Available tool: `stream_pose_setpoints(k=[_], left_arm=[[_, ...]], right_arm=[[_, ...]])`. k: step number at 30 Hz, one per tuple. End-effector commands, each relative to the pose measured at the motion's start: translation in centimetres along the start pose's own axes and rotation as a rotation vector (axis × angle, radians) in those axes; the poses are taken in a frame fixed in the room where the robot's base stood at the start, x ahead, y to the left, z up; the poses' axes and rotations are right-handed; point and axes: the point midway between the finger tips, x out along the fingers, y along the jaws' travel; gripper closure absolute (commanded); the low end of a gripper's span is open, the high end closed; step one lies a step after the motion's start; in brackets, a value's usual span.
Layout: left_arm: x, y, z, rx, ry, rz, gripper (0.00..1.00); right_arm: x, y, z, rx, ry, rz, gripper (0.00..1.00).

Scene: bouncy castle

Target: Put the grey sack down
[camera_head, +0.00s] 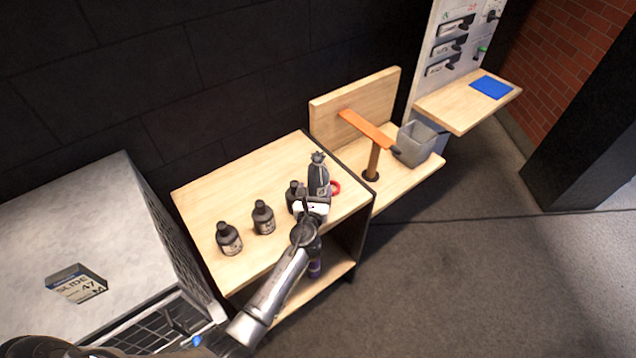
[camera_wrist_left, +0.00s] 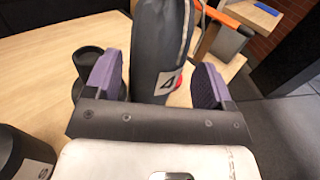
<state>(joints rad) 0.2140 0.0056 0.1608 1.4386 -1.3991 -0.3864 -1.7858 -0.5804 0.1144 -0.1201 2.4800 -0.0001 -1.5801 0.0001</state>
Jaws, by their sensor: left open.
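The grey sack (camera_head: 318,173), with a tied top, stands upright at the right end of the wooden table (camera_head: 206,190). In the left wrist view the sack (camera_wrist_left: 158,40) rises between the two purple finger pads and carries a label with a 4. My left gripper (camera_head: 313,198) is open, with one finger on each side of the sack; there is a visible gap on the right side. The sack's lower part is hidden behind the gripper. My right gripper is not in view.
Dark bottles (camera_head: 229,240) stand left of the sack, one close beside it. A red ring (camera_head: 335,187) lies just behind it. A lower wooden stand with an orange-topped post (camera_head: 366,129) and a grey bin (camera_head: 414,143) is to the right. A box (camera_head: 76,284) lies on the grey surface at left.

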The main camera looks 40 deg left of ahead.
Motion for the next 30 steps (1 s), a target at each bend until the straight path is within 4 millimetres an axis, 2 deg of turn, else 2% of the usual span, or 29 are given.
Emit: stream_pose_setpoints(k=[5,13,18,27,30], left_arm=[[0.8,0.0,0.0,0.0,-0.001,0.0,0.24],[4.4,0.0,-0.1,0.001,-0.002,0.0,0.24],[5.7,-0.1,0.0,0.0,-0.001,-0.001,0.24],[5.9,0.0,0.1,0.001,0.0,-0.001,0.24],[5.9,0.0,0.1,0.001,0.0,-0.001,0.33]], right_arm=[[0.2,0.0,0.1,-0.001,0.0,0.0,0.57],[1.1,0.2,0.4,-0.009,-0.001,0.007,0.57],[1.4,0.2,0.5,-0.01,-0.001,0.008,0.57],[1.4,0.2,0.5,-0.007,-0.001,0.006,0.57],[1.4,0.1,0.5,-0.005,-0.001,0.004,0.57]])
